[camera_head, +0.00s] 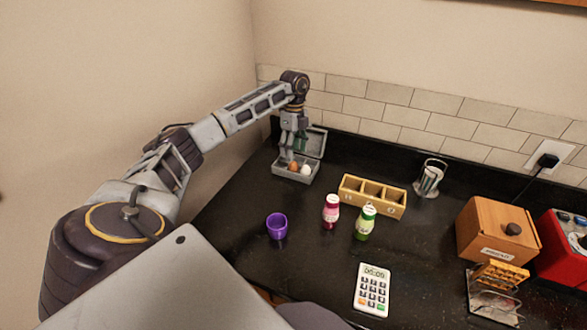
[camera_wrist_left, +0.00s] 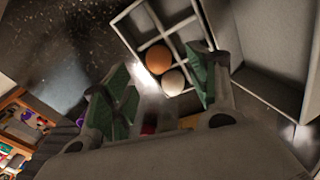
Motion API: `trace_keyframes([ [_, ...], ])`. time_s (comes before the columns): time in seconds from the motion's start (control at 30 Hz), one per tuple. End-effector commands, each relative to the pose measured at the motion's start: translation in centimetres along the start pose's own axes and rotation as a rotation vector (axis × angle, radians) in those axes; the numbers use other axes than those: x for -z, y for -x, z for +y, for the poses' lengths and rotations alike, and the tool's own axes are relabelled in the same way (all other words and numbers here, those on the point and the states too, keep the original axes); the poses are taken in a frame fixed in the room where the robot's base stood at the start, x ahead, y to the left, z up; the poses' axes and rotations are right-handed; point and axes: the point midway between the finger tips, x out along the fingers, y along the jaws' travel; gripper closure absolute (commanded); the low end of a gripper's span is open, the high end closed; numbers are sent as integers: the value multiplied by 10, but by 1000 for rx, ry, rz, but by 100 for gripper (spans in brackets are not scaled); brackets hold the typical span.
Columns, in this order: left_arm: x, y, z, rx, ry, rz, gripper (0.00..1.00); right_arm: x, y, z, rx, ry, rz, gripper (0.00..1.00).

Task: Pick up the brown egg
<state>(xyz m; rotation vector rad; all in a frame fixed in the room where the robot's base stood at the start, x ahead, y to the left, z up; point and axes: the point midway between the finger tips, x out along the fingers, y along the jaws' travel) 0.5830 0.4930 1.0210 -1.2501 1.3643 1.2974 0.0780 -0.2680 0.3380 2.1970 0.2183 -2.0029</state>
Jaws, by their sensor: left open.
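The brown egg (camera_head: 293,166) sits in a compartment of a grey egg carton (camera_head: 281,173) at the back left of the counter. In the left wrist view the brown egg (camera_wrist_left: 158,58) lies beside a white egg (camera_wrist_left: 173,82), each in its own compartment of the carton (camera_wrist_left: 125,14). My left gripper (camera_head: 287,156) points down over the carton. In the left wrist view its green-padded fingers (camera_wrist_left: 160,92) are apart with nothing between them, and the eggs lie just beyond the fingertips. The right gripper is in neither view.
The carton's raised lid (camera_head: 313,141) stands behind the eggs. A purple cup (camera_head: 277,226), a pink-labelled bottle (camera_head: 331,212), a green bottle (camera_head: 366,222) and a wooden divided box (camera_head: 372,196) stand to the front and right. The counter between carton and cup is clear.

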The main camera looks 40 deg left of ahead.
Motion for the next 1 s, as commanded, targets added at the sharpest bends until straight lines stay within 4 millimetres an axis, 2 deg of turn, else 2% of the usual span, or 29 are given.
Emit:
trace_keyframes([
  [0.37, 1, -7, 1, -1, 0, 0, 41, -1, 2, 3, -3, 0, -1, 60],
  [0.8, 4, -46, 3, -2, 0, 0, 41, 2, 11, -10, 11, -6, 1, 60],
  [1.0, 4, -52, 3, 0, 0, 0, 41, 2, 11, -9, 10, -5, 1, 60],
])
